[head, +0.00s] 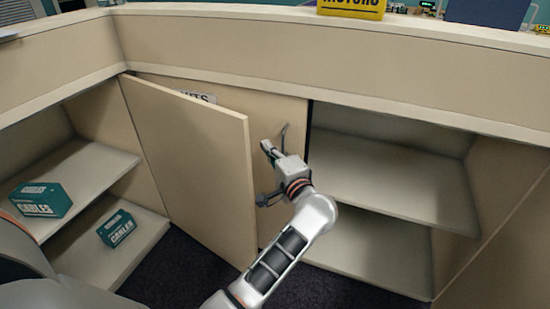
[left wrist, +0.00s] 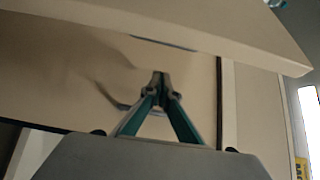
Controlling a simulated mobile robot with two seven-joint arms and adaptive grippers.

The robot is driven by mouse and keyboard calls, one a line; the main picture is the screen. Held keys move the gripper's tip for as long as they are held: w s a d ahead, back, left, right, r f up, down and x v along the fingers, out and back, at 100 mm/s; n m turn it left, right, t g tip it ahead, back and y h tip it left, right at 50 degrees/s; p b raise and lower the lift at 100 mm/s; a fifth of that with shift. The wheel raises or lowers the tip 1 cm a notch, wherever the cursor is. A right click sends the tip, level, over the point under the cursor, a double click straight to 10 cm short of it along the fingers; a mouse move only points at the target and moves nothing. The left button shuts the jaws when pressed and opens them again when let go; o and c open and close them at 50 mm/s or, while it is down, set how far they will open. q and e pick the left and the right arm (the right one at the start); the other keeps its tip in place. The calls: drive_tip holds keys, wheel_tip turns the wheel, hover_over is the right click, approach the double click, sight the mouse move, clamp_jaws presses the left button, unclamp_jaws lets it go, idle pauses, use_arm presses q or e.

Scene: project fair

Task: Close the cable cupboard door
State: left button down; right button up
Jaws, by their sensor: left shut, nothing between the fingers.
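The cable cupboard door (head: 190,160) is a beige panel standing wide open in the head view. It is hinged at its left side, and its free edge points toward me. The cupboard on its left is open, with teal boxes marked CABLES (head: 42,200) on two shelves. My left gripper (head: 267,148) is shut and empty, just right of the door's free edge, in front of a closed panel. In the left wrist view its fingertips (left wrist: 160,76) meet with nothing between them. I cannot tell whether it touches the door. My right gripper is not in view.
Behind the open door is a closed panel (head: 292,110) with a partly hidden sign ending in ITS and a grey handle (head: 284,132). Empty open shelves (head: 390,175) lie to the right. The counter (head: 230,45) above carries a yellow MOTORS sign (head: 350,8).

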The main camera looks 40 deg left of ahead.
use_arm(q)
drive_tip(key=shift+s+a, duration=0.5)
drive_tip(key=shift+s, duration=0.3)
drive_tip(key=shift+s+a, duration=0.5)
drive_tip(key=shift+s, duration=0.3)
drive_tip(key=shift+s, duration=0.1)
